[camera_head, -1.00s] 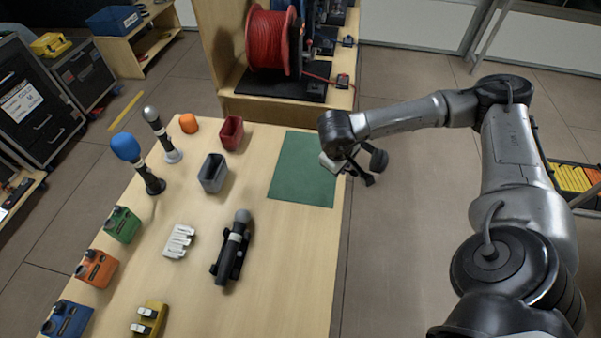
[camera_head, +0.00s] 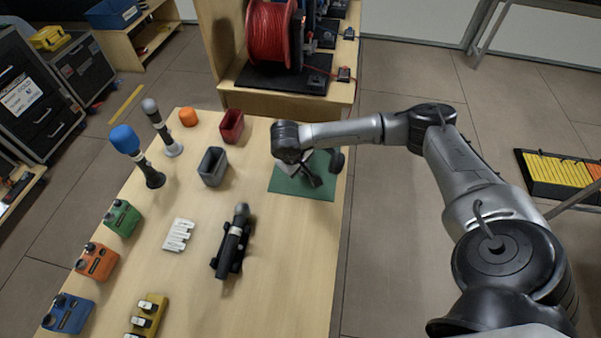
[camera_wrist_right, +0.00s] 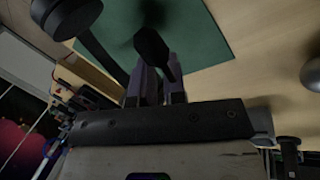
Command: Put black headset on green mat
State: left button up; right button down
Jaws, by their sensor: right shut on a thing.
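The green mat (camera_head: 287,185) lies flat on the wooden table near its right edge, and it also shows in the right wrist view (camera_wrist_right: 200,40). My right gripper (camera_wrist_right: 158,85) is shut on the black headset (camera_wrist_right: 92,42), whose band and dark ear cups show in the right wrist view. In the head view the headset (camera_head: 336,160) is over the mat, partly hidden by my right wrist. Whether it touches the mat cannot be told. My left gripper is not in view.
A red bin (camera_head: 232,127), a grey bin (camera_head: 212,167) and an orange object (camera_head: 188,117) stand left of the mat. A microphone in a black holder (camera_head: 232,245) lies in front. A shelf with a red cable reel (camera_head: 270,35) is behind. The table's front right is clear.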

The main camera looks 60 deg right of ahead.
notch_tip(320, 180, down, 3)
jog(key=shift+a+f, duration=0.1)
jog(key=c, duration=1.2)
grip_release()
